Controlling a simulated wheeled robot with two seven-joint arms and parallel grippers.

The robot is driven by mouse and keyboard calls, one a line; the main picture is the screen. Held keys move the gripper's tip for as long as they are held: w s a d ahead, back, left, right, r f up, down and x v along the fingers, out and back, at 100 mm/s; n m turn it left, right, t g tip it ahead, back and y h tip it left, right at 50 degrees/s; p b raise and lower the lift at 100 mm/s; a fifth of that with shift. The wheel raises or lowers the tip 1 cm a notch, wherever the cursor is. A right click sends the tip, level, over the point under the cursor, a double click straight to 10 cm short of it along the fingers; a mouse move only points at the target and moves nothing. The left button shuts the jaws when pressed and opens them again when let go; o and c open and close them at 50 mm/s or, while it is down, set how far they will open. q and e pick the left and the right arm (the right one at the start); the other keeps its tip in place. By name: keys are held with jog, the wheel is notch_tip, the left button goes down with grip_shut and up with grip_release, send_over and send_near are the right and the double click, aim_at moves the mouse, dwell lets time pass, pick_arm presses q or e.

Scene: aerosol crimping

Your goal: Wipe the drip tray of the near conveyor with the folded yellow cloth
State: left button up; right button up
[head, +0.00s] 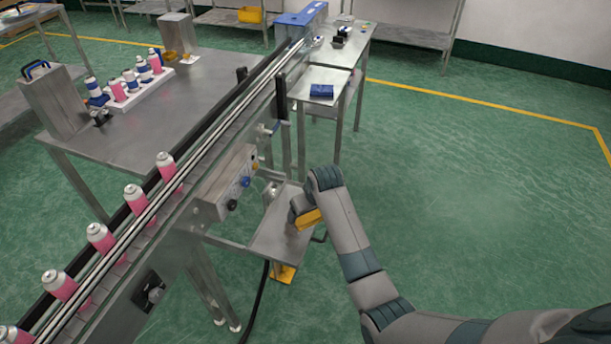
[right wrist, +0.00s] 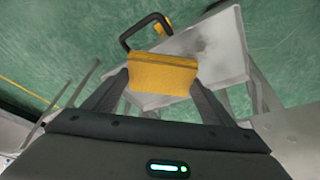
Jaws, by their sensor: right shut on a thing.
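The folded yellow cloth (head: 308,219) is held in my right gripper (head: 301,209), and it shows between the two fingers in the right wrist view (right wrist: 163,73). The right gripper is shut on it. The drip tray (head: 272,243) is a grey metal plate beside and below the near conveyor (head: 180,215). The cloth is over the tray's right part; I cannot tell whether it touches. In the right wrist view the tray (right wrist: 222,62) lies beyond the cloth, with a dark smudge on its surface. My left gripper is not in view.
Pink cans (head: 135,197) stand in a row on the conveyor. A control box (head: 228,183) with knobs is on its side, next to the tray. A yellow foot piece (head: 284,273) and a black hose (head: 258,300) are below. A blue cloth (head: 321,91) lies on the back table. The right floor is clear.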

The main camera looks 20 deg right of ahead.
jog(key=w+d+p, duration=0.2)
jog(key=w+p, duration=0.2)
jog(key=w, duration=0.7)
jog(key=shift+d+r+y+p, duration=0.25)
jog(key=shift+r+y+p, duration=0.05)
jog(key=shift+p, duration=0.1)
jog(key=shift+f, duration=0.1)
